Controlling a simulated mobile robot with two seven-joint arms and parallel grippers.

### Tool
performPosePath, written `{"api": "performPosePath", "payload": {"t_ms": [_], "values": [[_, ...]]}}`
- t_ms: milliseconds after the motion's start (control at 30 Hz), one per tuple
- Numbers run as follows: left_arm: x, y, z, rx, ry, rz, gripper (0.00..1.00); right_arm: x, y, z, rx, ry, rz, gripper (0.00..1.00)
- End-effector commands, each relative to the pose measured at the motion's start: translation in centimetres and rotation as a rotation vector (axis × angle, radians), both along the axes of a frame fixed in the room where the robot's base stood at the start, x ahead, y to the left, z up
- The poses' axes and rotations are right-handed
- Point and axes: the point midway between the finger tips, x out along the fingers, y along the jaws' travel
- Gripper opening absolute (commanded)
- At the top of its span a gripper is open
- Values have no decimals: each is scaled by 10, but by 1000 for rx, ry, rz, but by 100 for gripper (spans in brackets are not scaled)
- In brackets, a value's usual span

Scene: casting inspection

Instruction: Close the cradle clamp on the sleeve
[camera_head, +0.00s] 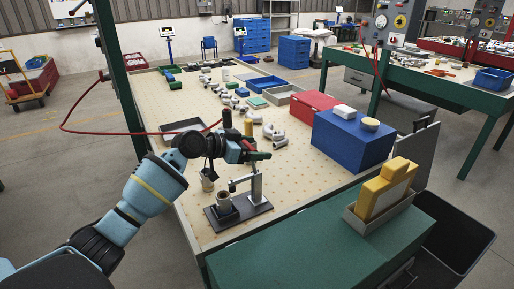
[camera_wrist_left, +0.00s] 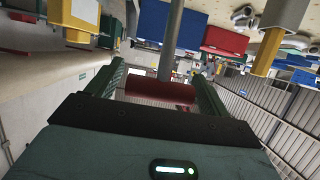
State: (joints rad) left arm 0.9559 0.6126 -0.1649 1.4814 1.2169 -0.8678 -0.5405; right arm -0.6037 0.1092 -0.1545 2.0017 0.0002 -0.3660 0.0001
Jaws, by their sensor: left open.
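The cradle clamp stands on a dark base plate (camera_head: 243,212) at the near end of the pegboard table, with a grey upright post (camera_head: 257,188). A short clamp arm (camera_head: 241,181) reaches left from the post. The sleeve (camera_head: 224,203) stands upright in the cradle, left of the post. I cannot tell whether the arm's tip touches it. My left gripper (camera_head: 256,150) is open above the post. In the left wrist view, a red cylindrical grip (camera_wrist_left: 150,88) lies between its green fingers, with a grey bar (camera_wrist_left: 170,40) behind. Contact with the fingers is unclear.
A blue box (camera_head: 352,138) and red box (camera_head: 312,106) stand right of the clamp. A green cabinet top (camera_head: 290,250) with a tray of yellow parts (camera_head: 384,190) is in front. A yellow cylinder (camera_head: 249,127) and several castings lie behind. A red hose (camera_head: 100,131) runs at left.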

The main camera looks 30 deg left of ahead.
Motion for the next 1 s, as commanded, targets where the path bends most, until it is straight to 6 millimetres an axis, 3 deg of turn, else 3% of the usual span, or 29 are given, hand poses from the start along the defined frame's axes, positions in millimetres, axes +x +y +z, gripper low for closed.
{"api": "performPosePath", "payload": {"t_ms": [400,1000], "values": [[-48,28,19,1,2,0,80,-3,0,-5,-1,8,1,36],[-53,30,23,1,0,-1,80,5,0,-3,0,-6,0,36]]}}
